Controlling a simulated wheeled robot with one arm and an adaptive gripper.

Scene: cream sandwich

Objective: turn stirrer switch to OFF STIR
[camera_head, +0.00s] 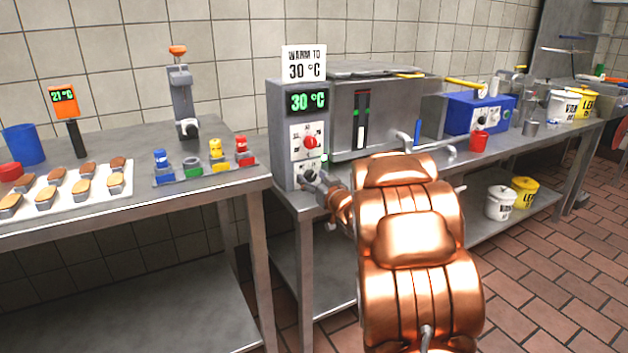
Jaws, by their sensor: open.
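Below the display is a red dial (310,141) on a white plate. Under it is a lower white plate with a dark switch (309,174); its lettering is too small to read, and part of it is hidden by my gripper. My gripper (313,184), at the end of my copper-coloured arm, is open right at this lower switch. I cannot tell whether the fingers touch it.
A left steel table (200,188) carries a tray of small pastries, coloured knobs and a stand. Buckets sit on the lower shelf. The brick floor at right is clear.

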